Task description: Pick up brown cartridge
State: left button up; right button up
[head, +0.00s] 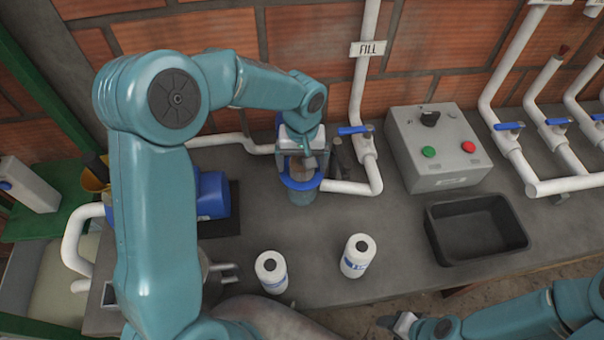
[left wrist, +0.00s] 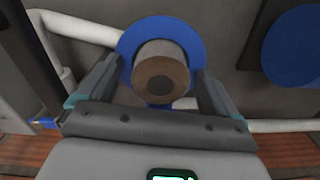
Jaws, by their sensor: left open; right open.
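The brown cartridge (left wrist: 160,76) shows in the left wrist view as a grey-brown cylinder with a dark round centre on its end. It sits inside a blue ring (left wrist: 128,45) of a housing. In the head view the blue-ringed housing (head: 302,184) stands on the counter, and my gripper largely hides the cartridge. My left gripper (head: 301,158) is open directly above it, with one finger on each side of the cartridge. I cannot tell whether the fingers touch it. My right gripper (head: 402,325) is open and empty at the bottom edge, partly out of frame.
Two white cartridges with blue labels stand in front, one left (head: 271,272) and one right (head: 357,256). A grey control box (head: 436,150) and a black tray (head: 478,228) are to the right. White pipes (head: 362,70) with a blue-handled valve (head: 355,130) run close beside the housing.

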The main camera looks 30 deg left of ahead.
pick_arm(q)
jog(key=shift+s, duration=0.15)
jog(key=c, duration=1.5)
jog(key=shift+c, duration=0.2)
